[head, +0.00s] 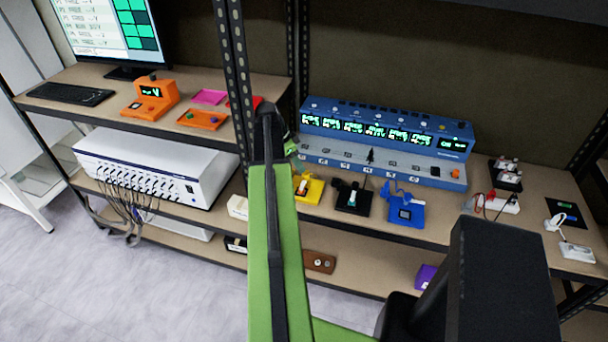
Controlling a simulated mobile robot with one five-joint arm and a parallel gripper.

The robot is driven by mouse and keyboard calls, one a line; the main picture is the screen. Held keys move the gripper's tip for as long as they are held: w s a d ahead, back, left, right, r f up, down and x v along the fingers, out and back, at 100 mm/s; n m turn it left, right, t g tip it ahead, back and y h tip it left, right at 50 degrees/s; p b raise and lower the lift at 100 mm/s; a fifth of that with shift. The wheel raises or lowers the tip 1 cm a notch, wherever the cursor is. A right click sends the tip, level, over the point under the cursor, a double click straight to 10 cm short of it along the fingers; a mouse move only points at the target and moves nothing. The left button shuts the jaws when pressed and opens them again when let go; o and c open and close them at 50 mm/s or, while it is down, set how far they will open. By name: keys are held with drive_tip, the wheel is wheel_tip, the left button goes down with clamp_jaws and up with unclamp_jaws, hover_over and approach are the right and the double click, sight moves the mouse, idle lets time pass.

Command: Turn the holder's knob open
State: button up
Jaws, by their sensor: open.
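Three small holder-like devices stand in a row on the middle shelf in the head view: a yellow one (314,191), a black one (352,199) and a blue one (405,212). Which is the task's holder cannot be told, and no knob can be made out clearly. My green arm reaches up in front of the shelf. My gripper (296,158) is small and partly hidden behind the arm's dark end joint. It is open, just above and behind the yellow device, apart from it as far as I can tell.
A long blue instrument (385,145) with several lit displays stands behind the devices. A white multi-port box (150,165) is at left. A dark rack post (236,75) rises beside my arm. Orange devices (153,98) and a keyboard (70,94) sit upper left.

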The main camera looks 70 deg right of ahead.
sight(305, 173)
drive_tip(key=b+x, duration=0.5)
drive_tip(key=x, duration=0.1)
drive_tip(key=shift+s+d+f, duration=0.2)
drive_tip(key=shift+s+f, duration=0.05)
drive_tip(key=shift+f, duration=0.05)
drive_tip(key=shift+r, duration=0.15)
drive_tip(key=shift+c, duration=0.2)
